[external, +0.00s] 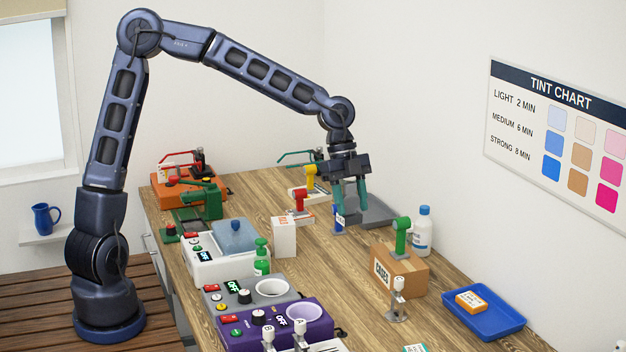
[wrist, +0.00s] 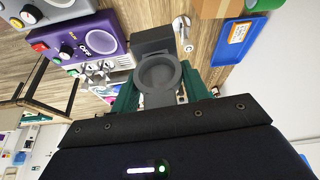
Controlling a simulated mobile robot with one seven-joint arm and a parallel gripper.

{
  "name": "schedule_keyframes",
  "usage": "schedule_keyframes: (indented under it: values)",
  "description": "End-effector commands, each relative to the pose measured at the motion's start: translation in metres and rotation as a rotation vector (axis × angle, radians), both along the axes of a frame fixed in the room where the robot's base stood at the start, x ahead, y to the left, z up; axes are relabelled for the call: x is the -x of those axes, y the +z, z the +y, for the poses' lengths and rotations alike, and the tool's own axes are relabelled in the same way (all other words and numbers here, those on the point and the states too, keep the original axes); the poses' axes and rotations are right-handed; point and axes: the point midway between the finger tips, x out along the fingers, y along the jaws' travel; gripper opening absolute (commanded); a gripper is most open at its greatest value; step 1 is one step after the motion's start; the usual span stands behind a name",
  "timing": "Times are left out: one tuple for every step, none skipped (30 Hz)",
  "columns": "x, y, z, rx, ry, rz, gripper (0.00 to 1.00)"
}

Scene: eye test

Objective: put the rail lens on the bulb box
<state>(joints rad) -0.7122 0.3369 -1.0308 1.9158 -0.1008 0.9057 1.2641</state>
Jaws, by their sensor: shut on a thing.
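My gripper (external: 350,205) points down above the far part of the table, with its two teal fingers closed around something. In the wrist view the fingers (wrist: 162,94) hold a dark grey piece with a round ring and a square block, which I take as the rail lens (wrist: 152,41). In the external view the fingers largely hide it. I cannot read which box is the bulb box. A brown carton (external: 413,279) with a black-and-white label stands to the right and nearer the camera, with a green-headed piece (external: 402,238) on top. A small white box (external: 284,238) stands left of the gripper.
A white bottle (external: 422,235) stands behind the carton. A blue tray (external: 508,325) holds an orange box (external: 471,301). A silver stand (external: 398,300) is before the carton. Purple (external: 245,335) and white (external: 205,262) devices line the left edge. Bare wood lies between the white box and the carton.

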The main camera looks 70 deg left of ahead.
Motion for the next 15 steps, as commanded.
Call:
schedule_keyframes:
  values:
    - [-0.002, 0.004, 0.020, -0.002, 0.004, -0.002, 0.19]
    - [-0.002, 0.007, 0.031, -0.002, 0.002, -0.002, 0.19]
    - [-0.002, 0.010, 0.046, -0.002, -0.001, -0.001, 0.19]
    - [-0.002, 0.012, 0.057, -0.002, -0.004, -0.001, 0.19]
    - [-0.002, 0.015, 0.068, -0.002, -0.006, -0.002, 0.19]
    - [-0.001, 0.019, 0.083, -0.002, -0.010, -0.001, 0.19]
    - [0.000, 0.021, 0.094, -0.002, -0.014, -0.002, 0.19]
    - [0.001, 0.024, 0.105, -0.002, -0.018, -0.002, 0.19]
    - [0.003, 0.028, 0.120, -0.002, -0.021, -0.002, 0.19]
    - [0.005, 0.031, 0.132, -0.003, -0.024, -0.002, 0.19]
    - [0.007, 0.034, 0.143, -0.003, -0.028, -0.003, 0.19]
    - [0.010, 0.039, 0.158, -0.002, -0.033, -0.003, 0.19]
    - [0.013, 0.042, 0.170, -0.002, -0.036, -0.003, 0.19]
    - [0.016, 0.045, 0.181, -0.003, -0.039, -0.003, 0.19]
    - [0.020, 0.050, 0.196, -0.003, -0.044, -0.002, 0.19]
